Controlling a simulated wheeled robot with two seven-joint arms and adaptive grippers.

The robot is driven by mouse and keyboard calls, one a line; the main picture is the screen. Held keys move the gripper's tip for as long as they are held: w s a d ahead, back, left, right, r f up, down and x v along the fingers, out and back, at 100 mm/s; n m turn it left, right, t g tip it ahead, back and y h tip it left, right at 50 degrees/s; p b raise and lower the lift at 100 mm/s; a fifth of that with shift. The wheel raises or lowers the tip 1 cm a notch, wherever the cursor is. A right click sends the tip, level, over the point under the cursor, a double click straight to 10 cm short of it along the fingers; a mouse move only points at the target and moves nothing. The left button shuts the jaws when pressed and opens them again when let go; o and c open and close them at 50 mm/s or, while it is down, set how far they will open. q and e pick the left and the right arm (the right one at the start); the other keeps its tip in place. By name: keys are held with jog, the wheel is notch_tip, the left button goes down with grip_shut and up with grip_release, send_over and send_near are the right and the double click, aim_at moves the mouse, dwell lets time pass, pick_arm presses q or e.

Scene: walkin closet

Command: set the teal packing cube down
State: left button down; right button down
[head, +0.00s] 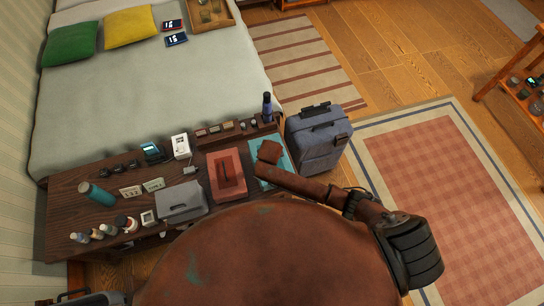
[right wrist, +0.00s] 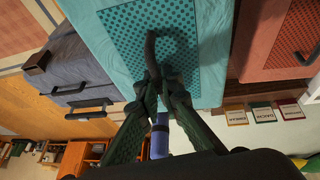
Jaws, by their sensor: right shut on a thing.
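The teal packing cube (head: 286,163) shows in the head view at the right end of the dark wooden bench (head: 62,222), partly hidden behind my right arm. In the right wrist view the teal packing cube (right wrist: 112,50) fills the upper middle, with its dotted mesh panel facing the camera. My right gripper (right wrist: 158,80) is shut on the cube's dark curved handle. I cannot tell whether the cube's underside touches the bench. My left gripper is not in view.
A red packing cube (head: 227,175) lies just left of the teal one, with a grey case (head: 180,203) beyond it. A blue-grey suitcase (head: 318,140) stands right of the bench. A dark blue bottle (head: 267,107) and several small boxes line the bench's back edge.

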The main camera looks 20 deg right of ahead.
jog(key=shift+w+d+f, duration=0.3)
jog(key=shift+w+f, duration=0.1)
jog(key=shift+f, duration=0.1)
jog(key=shift+w+d+f, duration=0.25)
jog(key=shift+w+f, duration=0.1)
jog(key=shift+f, duration=0.1)
jog(key=shift+w+d+f+b, duration=0.15)
jog(key=shift+f+b, duration=0.15)
jog(key=shift+f, duration=0.7)
jog(key=shift+w+d+f+b, duration=0.15)
jog(key=shift+f+b, duration=0.1)
jog(key=shift+f, duration=0.7)
jog(key=c, duration=2.1)
grip_release()
jog(key=shift+s+f, duration=0.1)
jog(key=p+v, duration=0.2)
jog(key=v, duration=1)
